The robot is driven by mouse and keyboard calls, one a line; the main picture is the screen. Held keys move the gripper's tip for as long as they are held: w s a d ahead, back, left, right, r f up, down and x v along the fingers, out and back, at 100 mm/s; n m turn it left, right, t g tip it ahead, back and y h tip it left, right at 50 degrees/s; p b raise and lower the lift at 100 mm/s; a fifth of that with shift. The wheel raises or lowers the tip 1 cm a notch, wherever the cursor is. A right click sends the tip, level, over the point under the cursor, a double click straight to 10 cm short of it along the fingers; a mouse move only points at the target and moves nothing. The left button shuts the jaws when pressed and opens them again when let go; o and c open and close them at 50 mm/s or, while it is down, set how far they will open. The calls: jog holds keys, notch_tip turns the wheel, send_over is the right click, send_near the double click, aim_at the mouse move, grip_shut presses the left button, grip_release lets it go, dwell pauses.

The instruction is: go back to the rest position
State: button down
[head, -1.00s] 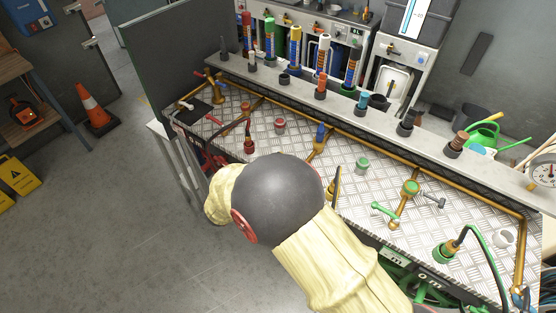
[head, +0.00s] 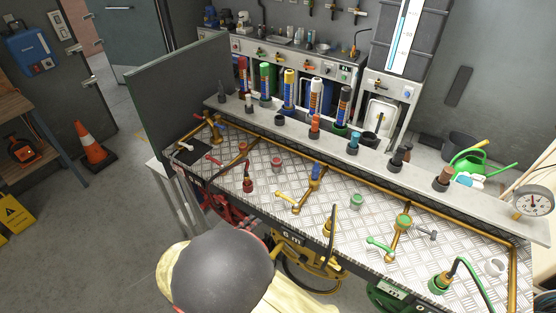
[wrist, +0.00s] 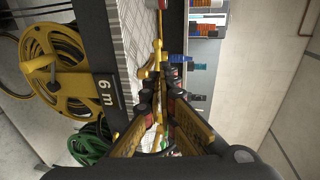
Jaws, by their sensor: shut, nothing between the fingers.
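My gripper (wrist: 160,96) shows in the wrist view, its two dark and yellow fingers close together at the tips with nothing held. It points along the front edge of the workbench, with a yellow hose reel (wrist: 62,75) to its left. The bench plate (wrist: 128,30) with yellow pipework is ahead of the tips.
The bench top (head: 330,215) carries valves and pipes. Its raised shelf (head: 400,165) holds several nozzles and cups. A yellow reel (head: 310,262) and a green one (head: 395,298) sit below. An orange cone (head: 95,146) stands far left.

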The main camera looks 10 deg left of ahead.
jog(key=s+d+f+m+g+h, duration=0.25)
jog(key=s+d+m+g, duration=0.7)
jog(key=m, duration=0.95)
jog(key=s+d+r+m+y, duration=0.4)
jog(key=d+r+m, duration=0.8)
jog(key=m, duration=0.3)
jog(key=s+d+r+m+y, duration=0.3)
jog(key=d+r+m+y, duration=0.2)
jog(key=d+r+m, duration=0.7)
jog(key=d+m, duration=0.2)
jog(key=m, duration=0.1)
jog(key=shift+s+r+t, duration=0.15)
jog(key=shift+s+t, duration=0.2)
